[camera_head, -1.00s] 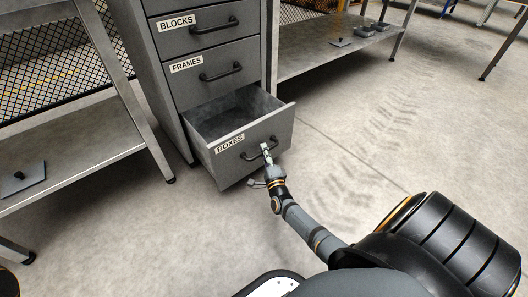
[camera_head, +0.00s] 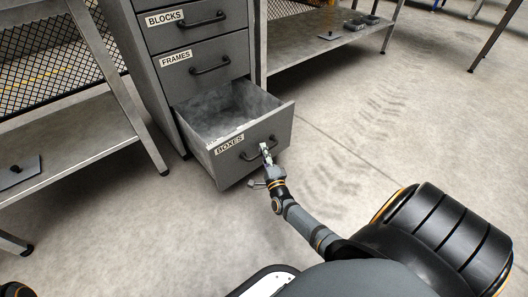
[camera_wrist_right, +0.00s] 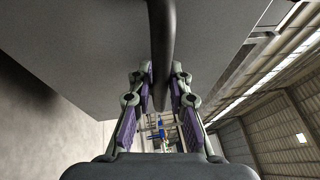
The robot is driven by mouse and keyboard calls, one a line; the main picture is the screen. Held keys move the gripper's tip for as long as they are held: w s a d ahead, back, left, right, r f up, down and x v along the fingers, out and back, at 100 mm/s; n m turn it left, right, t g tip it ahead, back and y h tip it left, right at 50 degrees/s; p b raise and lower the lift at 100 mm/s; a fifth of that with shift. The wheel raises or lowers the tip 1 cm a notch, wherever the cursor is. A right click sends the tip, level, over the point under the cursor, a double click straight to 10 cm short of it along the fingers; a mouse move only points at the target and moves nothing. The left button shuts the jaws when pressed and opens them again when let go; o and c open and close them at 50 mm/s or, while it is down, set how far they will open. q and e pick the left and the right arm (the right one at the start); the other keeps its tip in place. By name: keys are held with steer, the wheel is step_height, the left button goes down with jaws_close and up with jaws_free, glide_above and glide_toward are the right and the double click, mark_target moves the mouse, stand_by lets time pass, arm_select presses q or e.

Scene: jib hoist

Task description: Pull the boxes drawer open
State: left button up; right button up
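The boxes drawer (camera_head: 212,168) is the lowest drawer of a grey cabinet and stands well open, its inside showing empty where I can see. Its dark bar handle (camera_head: 262,152) is on the front panel, right of the BOXES label. My right gripper (camera_head: 266,150) is at this handle. In the right wrist view the handle (camera_wrist_right: 161,50) runs between the two purple-padded fingers of the gripper (camera_wrist_right: 158,98), which are closed around it. My left gripper is not in view.
The frames drawer (camera_head: 205,72) and blocks drawer (camera_head: 200,22) above are shut. Metal benches stand left (camera_head: 70,160) and right (camera_head: 310,58) of the cabinet. The concrete floor (camera_head: 350,150) to the right is clear.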

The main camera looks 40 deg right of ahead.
steer(key=shift+o, duration=1.4)
steer(key=v, duration=1.2)
